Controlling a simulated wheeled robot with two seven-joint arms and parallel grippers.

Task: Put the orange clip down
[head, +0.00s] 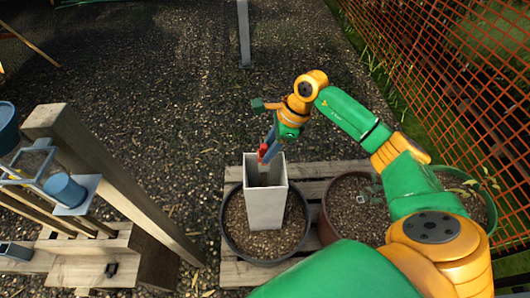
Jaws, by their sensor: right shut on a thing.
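A small orange-red clip (263,152) is at the tips of my right gripper (268,149), which is shut on it. The gripper points down over the open top of a tall pale grey square tube (265,208). The clip is at the tube's mouth in the picture; I cannot tell whether it touches the rim. The tube stands upright in a dark round pot (229,240) filled with gravel. The fingers hide part of the clip. My left gripper is not in view.
The pot stands on a slatted wooden pallet (237,274). Another round pot (328,228) is at its right, partly behind my right arm. A wooden post (115,185) and a blue cup (64,190) are at left. Orange mesh fencing (460,70) runs along the right.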

